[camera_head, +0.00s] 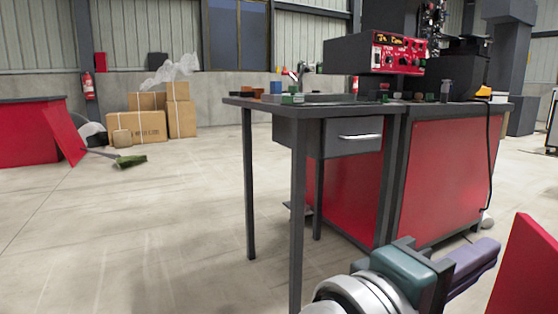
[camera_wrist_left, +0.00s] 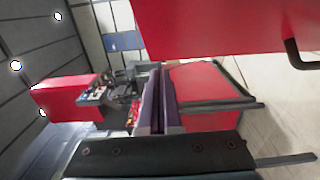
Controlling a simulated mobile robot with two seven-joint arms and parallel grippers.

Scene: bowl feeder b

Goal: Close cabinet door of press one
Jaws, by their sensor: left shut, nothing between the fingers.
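A flat red panel (camera_head: 530,272), which looks like a cabinet door, stands at the lower right edge of the head view, cut off by the frame. In the left wrist view a red panel (camera_wrist_left: 220,28) with a black bar handle (camera_wrist_left: 300,58) fills the top right. My left gripper (camera_head: 486,252) has purple fingers and a teal body, just left of the panel in the head view. Its fingers, also in the left wrist view (camera_wrist_left: 158,80), are shut with nothing between them. Contact with the panel cannot be made out. My right gripper is not in view.
A dark workbench (camera_head: 347,111) with a drawer (camera_head: 340,138) and red lower panels (camera_head: 445,180) stands ahead. A red-fronted control box (camera_head: 398,55) sits on it. Cardboard boxes (camera_head: 150,127) and a red cabinet (camera_head: 30,133) stand far left.

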